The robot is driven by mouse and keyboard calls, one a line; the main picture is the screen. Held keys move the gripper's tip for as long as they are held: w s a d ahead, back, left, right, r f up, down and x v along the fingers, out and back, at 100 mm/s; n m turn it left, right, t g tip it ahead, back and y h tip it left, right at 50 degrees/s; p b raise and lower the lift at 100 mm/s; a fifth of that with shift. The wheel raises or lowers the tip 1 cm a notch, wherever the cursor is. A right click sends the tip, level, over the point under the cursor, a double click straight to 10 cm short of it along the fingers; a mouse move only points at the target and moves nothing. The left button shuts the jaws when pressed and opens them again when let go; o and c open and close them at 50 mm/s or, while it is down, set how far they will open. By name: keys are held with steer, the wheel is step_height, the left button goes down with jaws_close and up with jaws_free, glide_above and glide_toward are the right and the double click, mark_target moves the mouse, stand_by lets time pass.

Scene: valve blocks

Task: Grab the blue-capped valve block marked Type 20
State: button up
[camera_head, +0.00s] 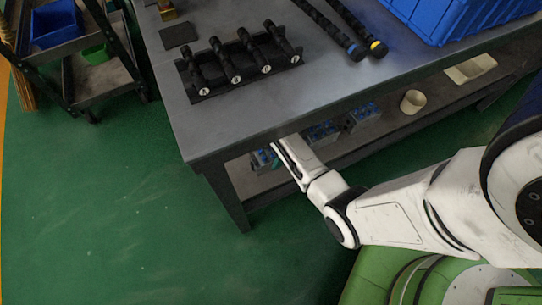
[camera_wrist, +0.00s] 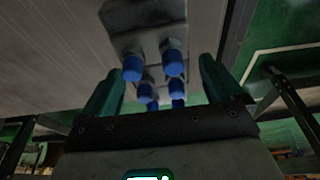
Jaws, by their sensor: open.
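In the wrist view a grey valve block (camera_wrist: 143,14) with several blue caps (camera_wrist: 133,68) lies ahead of and between the fingers of my gripper (camera_wrist: 163,68). The fingers are spread, and I see no clear contact with the block. No type marking is readable on it. In the head view my arm reaches under the tabletop to the lower shelf, and the gripper end is mostly hidden. Blue-capped blocks show on that shelf: one at the left (camera_head: 263,158) beside my arm, one in the middle (camera_head: 322,131) and one farther right (camera_head: 364,113). Their markings are too small to read.
The grey tabletop (camera_head: 240,115) overhangs the shelf (camera_head: 345,148), close above my arm. A table leg (camera_head: 228,196) stands left of it. A beige cup (camera_head: 412,101) sits on the shelf at right. A black rack (camera_head: 240,65) is on top.

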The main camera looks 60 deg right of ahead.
steer(key=shift+w+a+f, duration=0.1)
steer(key=shift+a+f, duration=0.05)
steer(key=shift+f, duration=0.45)
steer(key=shift+c, duration=0.3)
jaws_close()
steer(key=shift+r, duration=0.15)
